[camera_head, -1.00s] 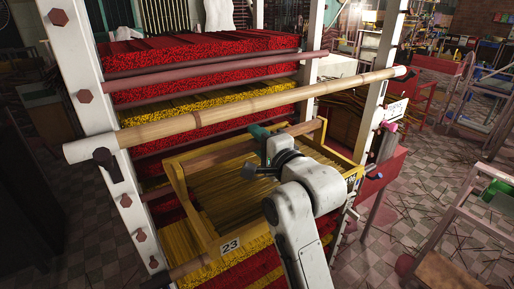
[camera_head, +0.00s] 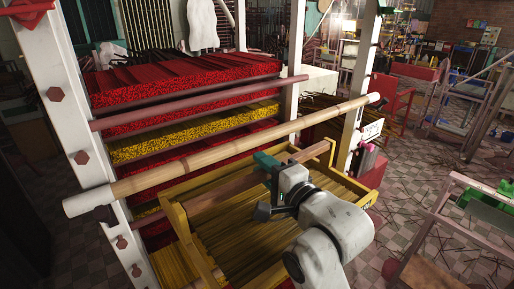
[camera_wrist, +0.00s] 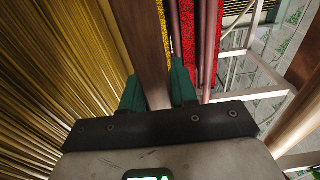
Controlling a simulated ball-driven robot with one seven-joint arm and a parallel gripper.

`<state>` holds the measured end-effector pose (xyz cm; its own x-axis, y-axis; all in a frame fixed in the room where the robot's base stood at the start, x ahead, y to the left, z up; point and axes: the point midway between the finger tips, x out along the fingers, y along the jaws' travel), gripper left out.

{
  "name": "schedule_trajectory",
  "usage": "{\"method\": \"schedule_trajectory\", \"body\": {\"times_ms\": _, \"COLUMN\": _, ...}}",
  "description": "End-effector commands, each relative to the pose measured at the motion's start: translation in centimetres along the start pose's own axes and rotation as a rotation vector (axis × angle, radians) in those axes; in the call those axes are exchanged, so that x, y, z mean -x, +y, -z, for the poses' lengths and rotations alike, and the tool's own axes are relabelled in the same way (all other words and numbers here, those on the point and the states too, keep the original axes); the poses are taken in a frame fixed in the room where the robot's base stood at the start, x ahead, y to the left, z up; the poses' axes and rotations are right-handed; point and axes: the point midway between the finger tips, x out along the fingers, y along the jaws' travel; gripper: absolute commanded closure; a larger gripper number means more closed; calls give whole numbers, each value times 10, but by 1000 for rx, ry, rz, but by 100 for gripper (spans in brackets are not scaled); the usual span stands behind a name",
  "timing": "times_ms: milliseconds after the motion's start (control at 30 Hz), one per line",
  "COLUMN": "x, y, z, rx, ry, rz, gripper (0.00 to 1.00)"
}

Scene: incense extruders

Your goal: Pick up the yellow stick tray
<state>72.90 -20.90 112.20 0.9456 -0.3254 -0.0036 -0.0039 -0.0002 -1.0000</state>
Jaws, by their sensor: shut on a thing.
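The yellow stick tray (camera_head: 188,240) is a yellow wooden frame full of long thin yellow-brown sticks (camera_head: 240,235). In the wrist view my gripper (camera_wrist: 157,88) has one finger on each side of the bar (camera_wrist: 145,40), with the sticks on the left. My arm hides part of the tray.
A white-posted rack (camera_head: 85,120) holds red stick stacks (camera_head: 180,82) and a yellow one (camera_head: 190,130). A bamboo pole (camera_head: 230,155) crosses its front just beyond the tray. A pink frame (camera_head: 440,215) stands at right. Tiled floor with scattered sticks lies between.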

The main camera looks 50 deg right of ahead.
Motion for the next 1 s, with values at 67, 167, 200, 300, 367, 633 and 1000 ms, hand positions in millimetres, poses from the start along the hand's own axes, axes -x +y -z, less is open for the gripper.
{"method": "schedule_trajectory", "body": {"times_ms": 67, "x": 12, "y": -5, "z": 1, "rx": 1, "ry": 0, "rz": -5, "gripper": 100}}
{"method": "schedule_trajectory", "body": {"times_ms": 167, "x": 26, "y": -5, "z": 2, "rx": 1, "ry": 0, "rz": -5, "gripper": 100}}
{"method": "schedule_trajectory", "body": {"times_ms": 200, "x": 32, "y": -6, "z": 2, "rx": 2, "ry": 0, "rz": -4, "gripper": 100}}
{"method": "schedule_trajectory", "body": {"times_ms": 300, "x": 46, "y": -5, "z": 3, "rx": 2, "ry": 1, "rz": -4, "gripper": 100}}
{"method": "schedule_trajectory", "body": {"times_ms": 367, "x": 55, "y": -5, "z": 3, "rx": 1, "ry": -1, "rz": -3, "gripper": 100}}
{"method": "schedule_trajectory", "body": {"times_ms": 633, "x": 90, "y": -3, "z": 5, "rx": 0, "ry": 0, "rz": -2, "gripper": 100}}
{"method": "schedule_trajectory", "body": {"times_ms": 1000, "x": 112, "y": -1, "z": 6, "rx": -1, "ry": -1, "rz": 3, "gripper": 100}}
